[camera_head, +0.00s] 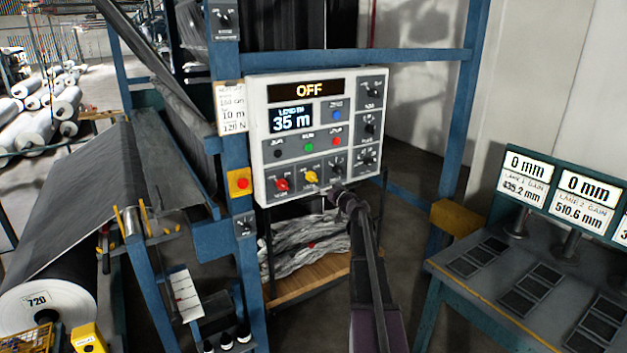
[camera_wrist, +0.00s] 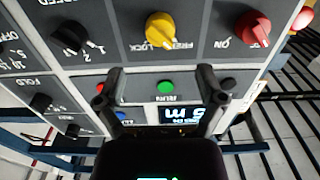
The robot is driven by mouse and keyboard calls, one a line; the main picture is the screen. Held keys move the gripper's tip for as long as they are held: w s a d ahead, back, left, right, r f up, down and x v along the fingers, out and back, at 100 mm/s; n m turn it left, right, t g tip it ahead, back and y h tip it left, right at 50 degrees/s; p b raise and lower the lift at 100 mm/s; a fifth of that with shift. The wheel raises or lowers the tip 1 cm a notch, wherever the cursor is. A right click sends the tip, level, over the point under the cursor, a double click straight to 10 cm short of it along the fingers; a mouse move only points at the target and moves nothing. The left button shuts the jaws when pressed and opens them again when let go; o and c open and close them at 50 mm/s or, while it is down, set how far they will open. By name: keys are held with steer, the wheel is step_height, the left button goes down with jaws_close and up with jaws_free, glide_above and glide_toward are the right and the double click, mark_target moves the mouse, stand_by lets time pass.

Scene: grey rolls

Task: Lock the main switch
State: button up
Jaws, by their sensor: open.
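A light grey control panel (camera_head: 262,125) has an OFF display (camera_head: 308,90) at its top. On its bottom row are a red rotary knob (camera_head: 282,184), a yellow knob (camera_head: 311,177) and a black knob (camera_head: 336,170). In the upside-down wrist view, the red knob (camera_wrist: 252,30) has an ON label and the yellow knob (camera_wrist: 160,30) has FREE and LOCK labels. Which knob is the main switch is not readable. My gripper (camera_wrist: 160,88) is open and empty, its fingers spread before the panel, below the yellow knob in that view. It hides part of the panel's lower edge in the head view.
A red button on a yellow plate (camera_head: 240,183) sits on the blue post left of the panel. A grey fabric roll (camera_head: 48,300) is at left. A desk with displays (camera_head: 528,180) stands at right. A shelf with crumpled grey material (camera_head: 310,250) is below the panel.

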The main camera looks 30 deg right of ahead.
mark_target(315, 179)
steer(key=w, duration=0.8)
steer(key=shift+a, duration=0.1)
steer(key=c, duration=1.2)
